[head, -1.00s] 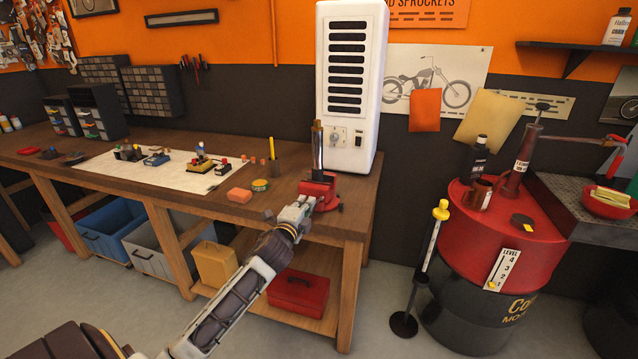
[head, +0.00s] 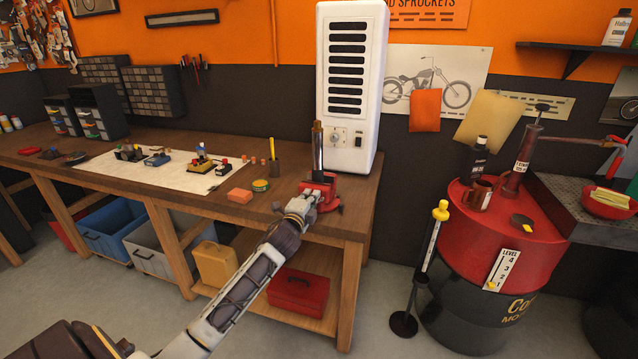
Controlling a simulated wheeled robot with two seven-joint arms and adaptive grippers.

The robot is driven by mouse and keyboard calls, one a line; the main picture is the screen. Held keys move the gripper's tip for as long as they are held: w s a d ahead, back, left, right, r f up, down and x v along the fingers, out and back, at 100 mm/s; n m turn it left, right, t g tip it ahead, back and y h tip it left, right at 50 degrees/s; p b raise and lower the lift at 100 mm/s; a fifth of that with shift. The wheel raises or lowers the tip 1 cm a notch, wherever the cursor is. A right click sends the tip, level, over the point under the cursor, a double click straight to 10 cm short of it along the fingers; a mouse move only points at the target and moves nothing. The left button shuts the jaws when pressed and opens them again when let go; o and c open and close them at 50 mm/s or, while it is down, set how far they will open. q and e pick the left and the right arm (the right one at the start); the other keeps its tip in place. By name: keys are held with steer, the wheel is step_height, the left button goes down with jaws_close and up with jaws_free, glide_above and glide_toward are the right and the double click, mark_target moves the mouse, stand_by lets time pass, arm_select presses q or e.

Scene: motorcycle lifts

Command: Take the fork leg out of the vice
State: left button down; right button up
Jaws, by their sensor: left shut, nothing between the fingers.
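The fork leg (head: 318,150) stands upright in the red vice (head: 326,187) near the right end of the wooden workbench. It is a silver tube with a bronze-coloured top. My left gripper (head: 309,195) is at the front left of the vice, below the fork leg, shut and empty. It covers part of the vice's front, and I cannot tell whether it touches the vice. My right gripper is out of view.
A white heater-like cabinet (head: 352,95) stands close behind the vice. An orange block (head: 240,196) and a small round tin (head: 260,185) lie left of it. A red-topped drum (head: 500,230) stands right of the workbench (head: 200,206), with floor between.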

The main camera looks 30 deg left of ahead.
mark_target(320, 185)
arm_select(q)
steer(key=shift+p+x, duration=0.65)
steer(key=shift+x, duration=4)
steer(key=shift+x, duration=0.85)
steer(key=shift+a, duration=0.1)
